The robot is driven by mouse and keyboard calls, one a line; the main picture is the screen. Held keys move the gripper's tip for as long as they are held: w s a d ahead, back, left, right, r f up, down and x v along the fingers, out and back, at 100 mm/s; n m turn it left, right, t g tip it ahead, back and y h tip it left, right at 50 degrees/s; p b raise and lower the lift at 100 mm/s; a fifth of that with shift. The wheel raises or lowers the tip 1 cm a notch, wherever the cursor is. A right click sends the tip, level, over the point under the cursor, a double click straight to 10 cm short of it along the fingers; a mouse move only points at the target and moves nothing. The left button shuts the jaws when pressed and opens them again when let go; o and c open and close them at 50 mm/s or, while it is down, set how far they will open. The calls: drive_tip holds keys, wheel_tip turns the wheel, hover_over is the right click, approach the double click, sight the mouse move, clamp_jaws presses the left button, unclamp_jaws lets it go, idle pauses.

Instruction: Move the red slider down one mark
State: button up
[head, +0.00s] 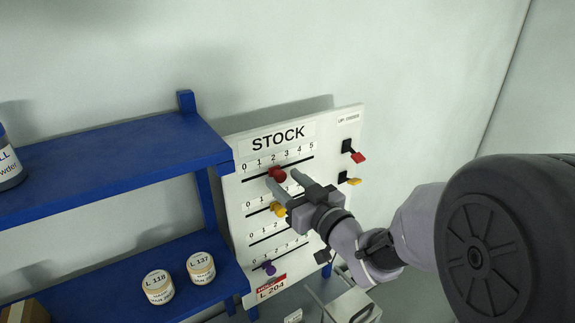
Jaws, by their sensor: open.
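The red slider (277,173) is a round knob on the top track of the white STOCK panel (338,125). It stands near the 2 mark of a scale numbered 0 to 5, as far as the angle lets me tell. My gripper (281,177) is open and reaches in from the lower right. Its two fingertips lie on either side of the red knob in the picture. I cannot tell whether they touch it or how far they are from the panel.
A yellow slider (278,209) sits below, partly behind a finger; a purple slider (269,268) is on the lowest track. Red (358,157) and yellow (353,181) levers stand at the panel's right. A blue shelf (120,150) with jars stands left.

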drive_tip(key=shift+w+a, duration=0.15)
drive_tip(key=shift+w, duration=0.15)
drive_tip(key=shift+s, duration=0.1)
drive_tip(key=shift+c, duration=0.2)
clamp_jaws()
idle(0.9)
